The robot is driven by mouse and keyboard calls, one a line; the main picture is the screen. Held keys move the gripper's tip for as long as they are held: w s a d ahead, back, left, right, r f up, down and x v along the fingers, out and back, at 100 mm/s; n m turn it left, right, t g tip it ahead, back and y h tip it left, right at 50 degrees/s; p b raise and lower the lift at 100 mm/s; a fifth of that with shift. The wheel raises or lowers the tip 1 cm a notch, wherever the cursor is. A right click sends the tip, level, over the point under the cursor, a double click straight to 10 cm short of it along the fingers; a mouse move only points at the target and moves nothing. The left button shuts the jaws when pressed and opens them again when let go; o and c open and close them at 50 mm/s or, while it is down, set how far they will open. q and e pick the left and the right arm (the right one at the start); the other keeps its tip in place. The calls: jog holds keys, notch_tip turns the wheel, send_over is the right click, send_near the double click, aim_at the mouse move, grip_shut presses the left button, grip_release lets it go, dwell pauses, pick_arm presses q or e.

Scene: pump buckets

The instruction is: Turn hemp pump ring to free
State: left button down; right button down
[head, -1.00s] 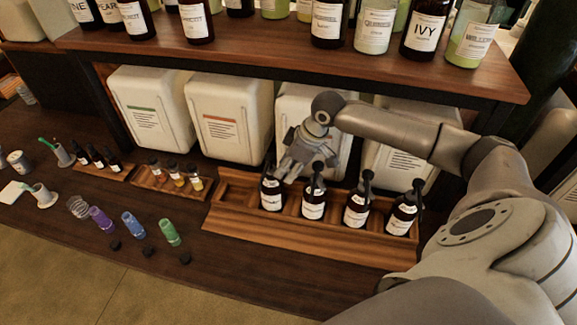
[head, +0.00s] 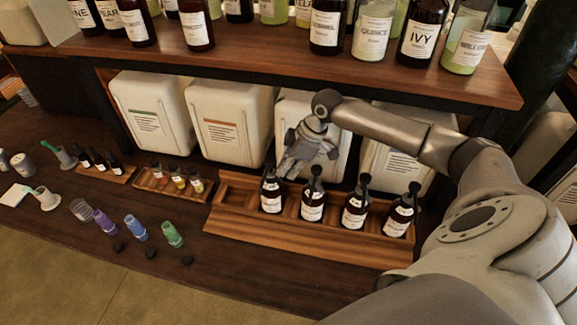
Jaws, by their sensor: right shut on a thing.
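Several dark pump bottles with white labels stand in a row in a wooden tray (head: 300,235). The labels are too small to read, so I cannot tell which is hemp. The leftmost bottle (head: 271,196) is upright, with my right gripper (head: 282,170) at its black pump top. The gripper is shut on that pump; the fingers hide much of the contact and the ring. The other pump bottles, the second (head: 312,203), third (head: 355,207) and rightmost (head: 401,214), stand to the right, untouched. My left gripper is not in view.
White canisters (head: 231,125) stand close behind the tray, under a shelf (head: 300,65) bearing labelled bottles. Small dropper bottles (head: 102,160), a rack of vials (head: 172,185) and coloured tubes (head: 135,228) are at left. The counter in front of the tray is clear.

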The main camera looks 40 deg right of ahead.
jog(key=c, duration=1.5)
grip_release()
jog(key=v, duration=1.2)
